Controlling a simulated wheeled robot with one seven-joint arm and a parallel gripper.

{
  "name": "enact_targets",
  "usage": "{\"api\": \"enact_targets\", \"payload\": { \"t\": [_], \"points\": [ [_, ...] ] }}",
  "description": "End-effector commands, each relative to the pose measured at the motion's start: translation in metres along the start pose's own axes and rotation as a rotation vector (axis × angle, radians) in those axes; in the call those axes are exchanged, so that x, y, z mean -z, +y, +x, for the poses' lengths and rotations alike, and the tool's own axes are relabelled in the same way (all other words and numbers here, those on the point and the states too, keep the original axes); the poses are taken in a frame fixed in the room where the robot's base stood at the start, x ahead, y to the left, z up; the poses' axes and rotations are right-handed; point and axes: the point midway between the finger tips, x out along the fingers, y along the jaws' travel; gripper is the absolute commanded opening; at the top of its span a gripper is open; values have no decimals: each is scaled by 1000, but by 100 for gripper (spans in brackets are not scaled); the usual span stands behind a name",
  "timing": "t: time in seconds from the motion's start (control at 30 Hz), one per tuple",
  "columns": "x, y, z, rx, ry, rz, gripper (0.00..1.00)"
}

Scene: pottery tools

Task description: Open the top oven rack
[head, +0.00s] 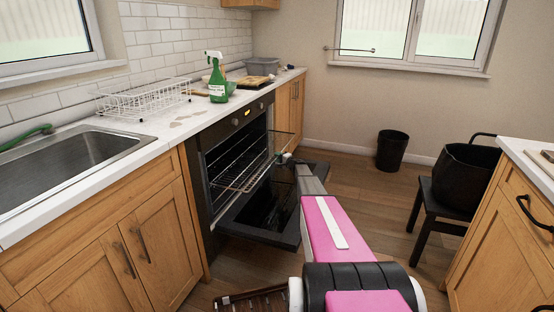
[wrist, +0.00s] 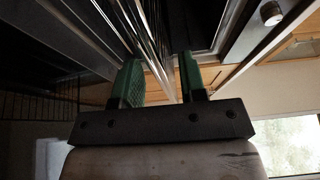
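The oven (head: 225,150) is set under the counter with its dark door (head: 262,215) folded down. The top rack (head: 240,172), a wire grid, sticks out of the oven over the door. My gripper (head: 283,158) is at the rack's outer front edge, with my pink arm reaching in from below. In the wrist view, the gripper's two green fingers (wrist: 160,72) stand apart, and the rack's wires (wrist: 145,25) run just beyond and between them. The gripper is open; whether a finger touches the rack cannot be told.
A counter holds a sink (head: 65,160), a white wire dish rack (head: 145,97) and a green spray bottle (head: 216,78). A black bin (head: 391,150) and a black chair (head: 428,203) stand to the right.

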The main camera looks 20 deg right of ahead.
Motion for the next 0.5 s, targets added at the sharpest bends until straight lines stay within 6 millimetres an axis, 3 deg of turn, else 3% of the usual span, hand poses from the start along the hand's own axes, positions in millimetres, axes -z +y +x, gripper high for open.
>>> {"api": "enact_targets", "payload": {
  "t": [0.5],
  "points": [
    [-1,-1,-87,0,2,0,38]
  ]
}}
